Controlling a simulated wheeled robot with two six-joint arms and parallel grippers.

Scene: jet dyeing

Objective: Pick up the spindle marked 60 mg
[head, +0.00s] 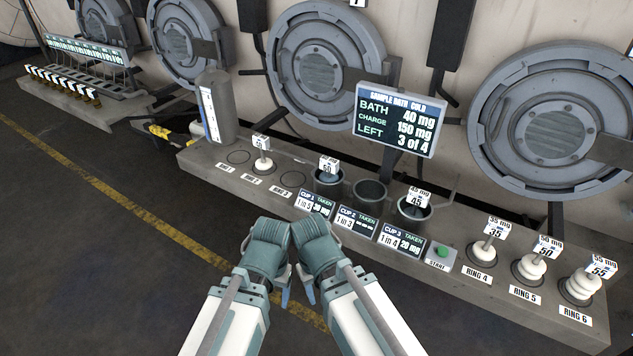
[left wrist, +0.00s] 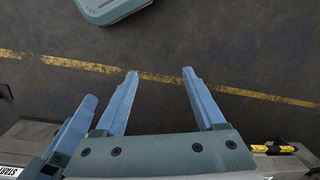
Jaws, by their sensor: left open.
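Several spindles with tagged tops stand on the grey bench. One white spindle (head: 263,163) stands at the left ring group; its tag is too small to read surely. A tag (head: 328,165) above cup 1 (head: 328,185) looks like 60 or 50; its spindle is mostly hidden in the cup. A tag reading 45 (head: 418,197) stands at cup 3 (head: 412,212). My left gripper (head: 284,296), in front of the bench, is open and empty; its fingers (left wrist: 160,102) are spread over bare floor in the left wrist view. My right gripper (head: 310,292) is beside it, its jaw gap unclear.
Spindles tagged 35 (head: 485,250), 50 (head: 533,265) and 55 (head: 582,285) stand at rings 4, 5 and 6. Cup 2 (head: 370,193) shows no tag. A display (head: 398,118), a green start button (head: 442,252) and a grey cylinder (head: 218,105) stand along the bench.

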